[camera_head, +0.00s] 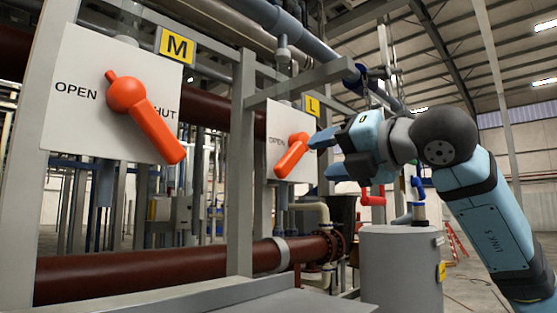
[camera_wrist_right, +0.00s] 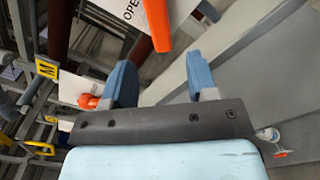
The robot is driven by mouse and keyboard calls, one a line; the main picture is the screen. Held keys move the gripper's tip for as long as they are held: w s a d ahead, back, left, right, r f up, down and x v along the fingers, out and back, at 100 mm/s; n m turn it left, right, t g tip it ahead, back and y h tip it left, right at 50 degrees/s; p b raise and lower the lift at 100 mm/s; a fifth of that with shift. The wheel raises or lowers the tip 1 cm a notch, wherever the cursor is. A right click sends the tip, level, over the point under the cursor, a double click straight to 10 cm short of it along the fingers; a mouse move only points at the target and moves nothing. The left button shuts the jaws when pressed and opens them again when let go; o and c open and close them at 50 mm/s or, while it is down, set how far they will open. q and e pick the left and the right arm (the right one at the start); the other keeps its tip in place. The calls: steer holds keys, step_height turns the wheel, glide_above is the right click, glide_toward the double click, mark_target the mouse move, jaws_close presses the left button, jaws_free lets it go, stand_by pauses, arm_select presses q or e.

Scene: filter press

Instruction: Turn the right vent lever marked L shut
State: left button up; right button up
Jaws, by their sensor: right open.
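The vent lever marked L is an orange handle (camera_head: 291,158) on a white panel (camera_head: 279,120) in the head view. Its hub is at the top and its arm slants down to the left, below the word OPEN; any wording on the panel's right is hidden by my gripper. A yellow L plate (camera_head: 312,106) sits at the panel's upper right. My right gripper (camera_head: 323,157) is open, just right of the lever. My left gripper is out of view.
A second, larger orange lever (camera_head: 148,118) sits on the left panel under a yellow M plate (camera_head: 177,47). A grey upright post (camera_head: 241,165) stands between the panels. A dark red pipe (camera_head: 160,270) runs below, and a grey drum (camera_head: 402,275) stands under my right arm.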

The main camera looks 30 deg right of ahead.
mark_target(292, 163)
steer(key=p+x, duration=0.3)
steer(key=x, duration=0.6)
steer(key=shift+w+a+r, duration=0.1)
steer(key=shift+w+a, duration=0.05)
steer(key=shift+w, duration=0.2)
steer(key=shift+w+a, duration=0.15)
steer(key=shift+w, duration=0.25)
jaws_close()
